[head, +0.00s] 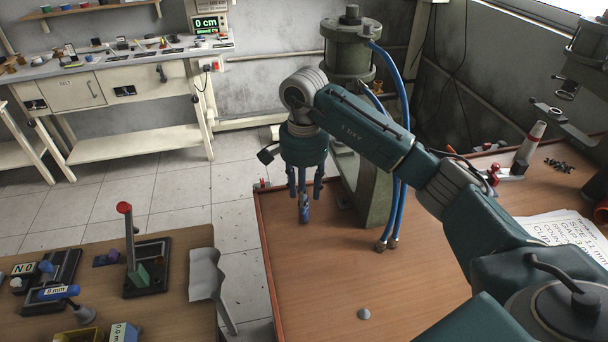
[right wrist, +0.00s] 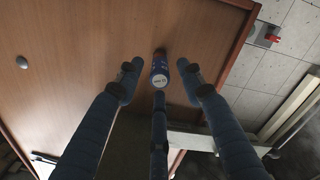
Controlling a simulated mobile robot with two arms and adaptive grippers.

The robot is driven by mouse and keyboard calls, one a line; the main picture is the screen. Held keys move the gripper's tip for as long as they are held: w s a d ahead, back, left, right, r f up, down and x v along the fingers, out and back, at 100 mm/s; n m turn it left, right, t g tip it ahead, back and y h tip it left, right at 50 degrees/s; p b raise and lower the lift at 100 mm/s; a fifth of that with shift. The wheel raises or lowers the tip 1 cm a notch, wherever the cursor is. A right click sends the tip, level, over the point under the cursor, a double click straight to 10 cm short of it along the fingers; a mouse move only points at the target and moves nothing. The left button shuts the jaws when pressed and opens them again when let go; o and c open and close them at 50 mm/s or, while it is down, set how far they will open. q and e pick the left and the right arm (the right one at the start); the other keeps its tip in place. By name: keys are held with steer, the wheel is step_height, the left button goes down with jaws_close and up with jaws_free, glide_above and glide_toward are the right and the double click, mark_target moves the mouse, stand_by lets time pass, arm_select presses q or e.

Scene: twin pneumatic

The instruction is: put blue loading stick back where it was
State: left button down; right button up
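A small blue stick (head: 304,212) with a pale end is near the left edge of the brown table (head: 300,290), and its lower end appears to meet the tabletop. It also shows nearly end-on in the right wrist view (right wrist: 160,75). My right gripper (head: 305,192) points down over it. Its three fingers are spread around the stick's upper end, with gaps visible between fingertips and stick in the right wrist view (right wrist: 158,82). My left gripper is in neither view.
A green press (head: 350,50) with blue hoses stands just behind the gripper. A grey knob (head: 364,314) lies on the table's front part. A lower-left bench holds a red-topped post (head: 125,215) on a black base. Papers (head: 555,230) lie at right.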

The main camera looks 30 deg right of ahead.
step_height(320, 180, up, 9)
steer(key=shift+r, duration=0.2)
stand_by(0.6)
